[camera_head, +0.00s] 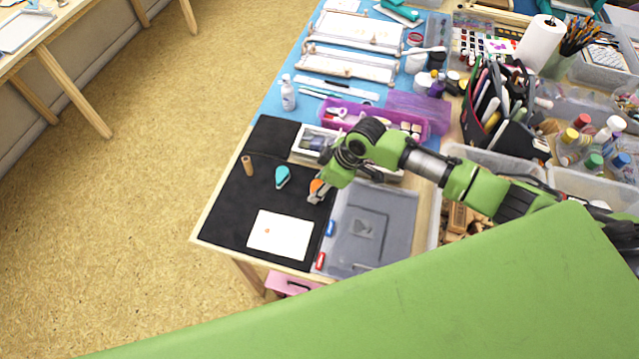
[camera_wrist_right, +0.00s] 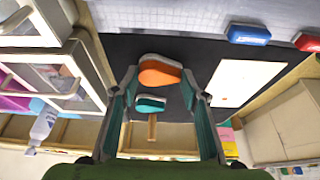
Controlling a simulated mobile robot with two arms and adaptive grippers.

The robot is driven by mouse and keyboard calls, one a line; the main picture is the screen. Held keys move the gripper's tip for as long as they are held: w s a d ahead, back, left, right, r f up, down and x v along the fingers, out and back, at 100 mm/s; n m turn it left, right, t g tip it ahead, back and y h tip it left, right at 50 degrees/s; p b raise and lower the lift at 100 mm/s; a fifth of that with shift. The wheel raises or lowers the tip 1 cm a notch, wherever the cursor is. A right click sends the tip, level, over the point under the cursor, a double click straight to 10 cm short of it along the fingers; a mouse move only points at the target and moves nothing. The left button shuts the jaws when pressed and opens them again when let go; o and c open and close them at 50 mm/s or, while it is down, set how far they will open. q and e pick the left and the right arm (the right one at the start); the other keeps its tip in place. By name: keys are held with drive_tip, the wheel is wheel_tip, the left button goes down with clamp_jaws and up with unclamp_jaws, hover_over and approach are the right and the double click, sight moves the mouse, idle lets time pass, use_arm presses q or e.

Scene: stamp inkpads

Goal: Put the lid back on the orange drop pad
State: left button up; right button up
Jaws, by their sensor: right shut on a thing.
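An orange drop-shaped piece (camera_head: 316,186) is at the right part of the black mat (camera_head: 225,215). In the right wrist view the orange piece (camera_wrist_right: 160,71) has a pale rim and sits between the fingertips of my right gripper (camera_wrist_right: 161,84). The right gripper (camera_head: 316,194) is shut on it, low over the mat in the head view. I cannot tell whether the piece is the lid alone or the pad with its lid. A teal drop pad (camera_head: 282,176) lies to its left, apart from it. My left gripper is not in view.
A white card (camera_head: 280,235) and a wooden stamp handle (camera_head: 247,165) are on the mat. A clear grey bin (camera_head: 395,222) stands to the right, with blue and red clips. A white drawer box (camera_head: 308,140) and a purple tray (camera_head: 342,110) are behind.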

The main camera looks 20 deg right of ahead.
drive_tip(key=o, duration=0.8)
drive_tip(key=o, duration=0.4)
drive_tip(key=shift+r+p, duration=3.55)
drive_tip(key=shift+p, duration=0.1)
